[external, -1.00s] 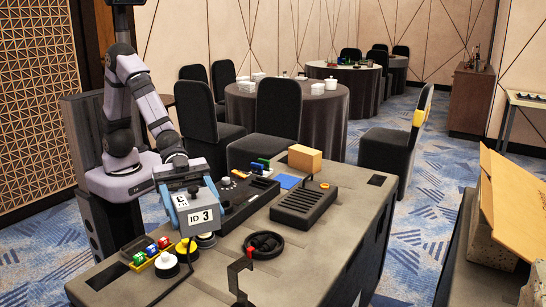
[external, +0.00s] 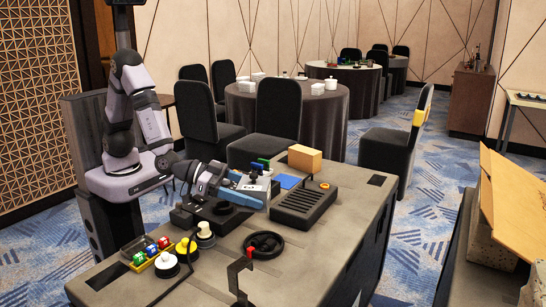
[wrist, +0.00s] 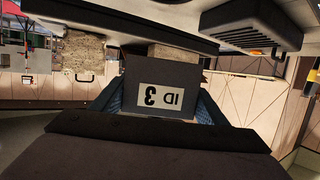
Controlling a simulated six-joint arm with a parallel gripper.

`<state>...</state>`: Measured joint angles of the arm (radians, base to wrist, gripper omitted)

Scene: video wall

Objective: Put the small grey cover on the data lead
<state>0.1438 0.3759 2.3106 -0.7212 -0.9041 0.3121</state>
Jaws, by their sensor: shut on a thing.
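My gripper (external: 262,188) is turned sideways over the console in the external view, its blue fingers towards the right. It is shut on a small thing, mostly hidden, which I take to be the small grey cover. In the wrist view a dark panel with an upside-down "ID 3" label fills the space between the blue fingers. A small grey-tan block (wrist: 170,52) shows just past the panel; I cannot tell whether it is the held cover or something behind. I cannot pick out the data lead in either view.
A black finned box (external: 304,203) lies just right of my gripper. A black ring-shaped item (external: 265,243) and a red-topped black bracket (external: 240,268) are nearer the front. An orange block (external: 305,158) is at the back.

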